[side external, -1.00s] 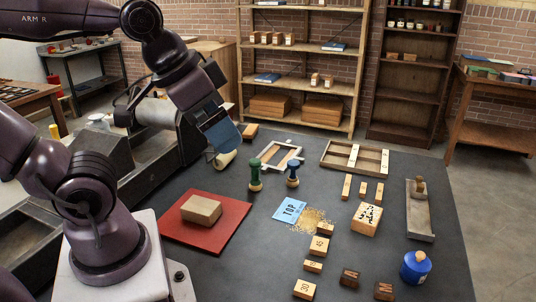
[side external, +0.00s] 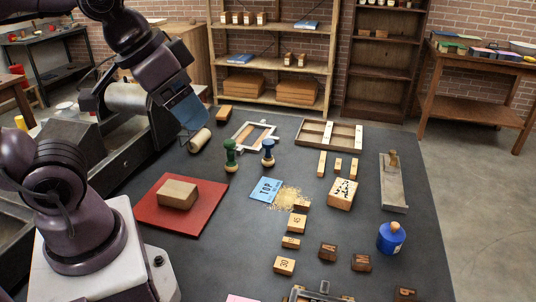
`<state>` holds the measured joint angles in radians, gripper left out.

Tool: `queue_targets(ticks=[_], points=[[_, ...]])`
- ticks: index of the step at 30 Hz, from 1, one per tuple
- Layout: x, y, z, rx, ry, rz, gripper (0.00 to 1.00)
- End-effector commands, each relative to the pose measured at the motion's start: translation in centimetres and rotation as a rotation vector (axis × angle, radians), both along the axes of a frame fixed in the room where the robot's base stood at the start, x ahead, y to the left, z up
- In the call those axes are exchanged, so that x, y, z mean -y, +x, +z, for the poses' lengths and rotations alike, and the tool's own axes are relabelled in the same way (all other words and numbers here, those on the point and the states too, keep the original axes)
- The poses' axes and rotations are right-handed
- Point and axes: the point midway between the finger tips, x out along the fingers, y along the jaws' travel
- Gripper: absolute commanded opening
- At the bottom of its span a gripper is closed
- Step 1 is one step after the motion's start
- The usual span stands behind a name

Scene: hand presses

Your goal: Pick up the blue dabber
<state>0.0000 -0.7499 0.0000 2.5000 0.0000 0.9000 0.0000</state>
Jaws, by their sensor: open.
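The blue dabber (side external: 268,152) stands upright on the dark table, with a blue top and a pale, rounded base. A similar green dabber (side external: 231,155) stands close to its left. My gripper (side external: 196,124) is above the table, to the left of both dabbers and apart from them. It is open, and I see nothing held in it. Its fingertips are small and hard to make out near a pale roller (side external: 200,140); I cannot tell the gap between them.
A wooden frame (side external: 241,132) lies behind the dabbers, and a divided wooden tray (side external: 310,141) is to their right. A blue card (side external: 266,190) lies in front. A red board (side external: 160,213) bears a tan block (side external: 177,194). A blue pot (side external: 391,238) stands at right.

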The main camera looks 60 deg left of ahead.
Motion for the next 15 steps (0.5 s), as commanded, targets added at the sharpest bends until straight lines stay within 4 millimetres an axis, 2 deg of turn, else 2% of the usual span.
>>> queue_targets(ticks=[5,8,11,15], points=[[-0.1,0.2,0.0,-0.007,0.003,-0.004,0.71],[-0.5,1.1,-0.2,-0.045,0.02,-0.021,0.71],[-1.3,3.0,-0.7,-0.116,0.058,-0.055,0.71],[-3.0,6.6,-2.3,-0.247,0.146,-0.118,0.71]])
